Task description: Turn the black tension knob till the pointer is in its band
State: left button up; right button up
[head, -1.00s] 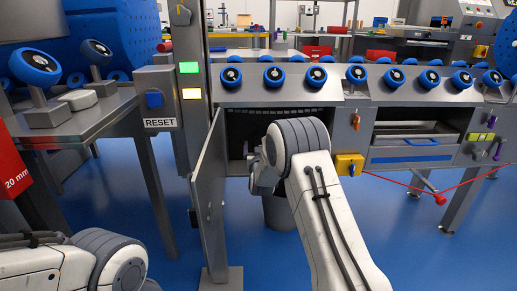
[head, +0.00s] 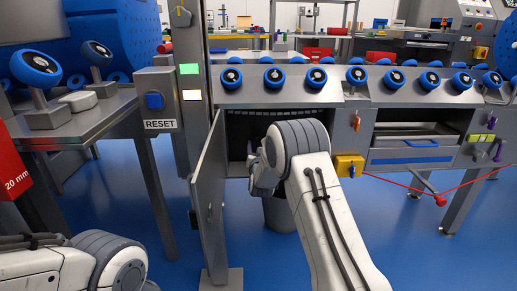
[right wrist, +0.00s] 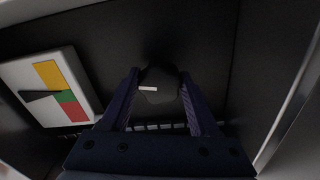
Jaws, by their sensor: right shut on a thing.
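The black tension knob (right wrist: 158,88) shows in the right wrist view, with a short white mark on its face. My right gripper (right wrist: 158,100) is shut on it, one finger on each side. In the head view my right gripper (head: 262,182) reaches into the open cabinet, its fingertips hidden. Left of the knob, in the right wrist view, is a white gauge plate (right wrist: 88,75) with yellow, green and red bands. Its black pointer (right wrist: 42,96) has its tip near the border of yellow and green. My left arm is at the lower left of the head view; its gripper is out of view.
The cabinet door (head: 208,195) stands open left of my right arm. A post with a RESET box (head: 157,100) and lit lamps stands beside it. A yellow block (head: 349,166) with a red cord (head: 400,185) is to the right. Blue-rimmed dials (head: 273,77) line the panel above.

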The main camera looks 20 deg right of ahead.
jog(key=m, duration=0.3)
jog(key=shift+m, duration=0.4)
jog(key=m+b, duration=0.1)
jog(key=m, duration=0.2)
jog(key=shift+m, duration=0.3)
jog(key=m+b, duration=0.1)
jog(key=m, duration=0.2)
jog(key=shift+m, duration=0.3)
jog(key=shift+m+b, duration=0.6)
jog(key=shift+m, duration=1.4)
jog(key=o, duration=1.4)
jog(key=shift+a+r, duration=0.1)
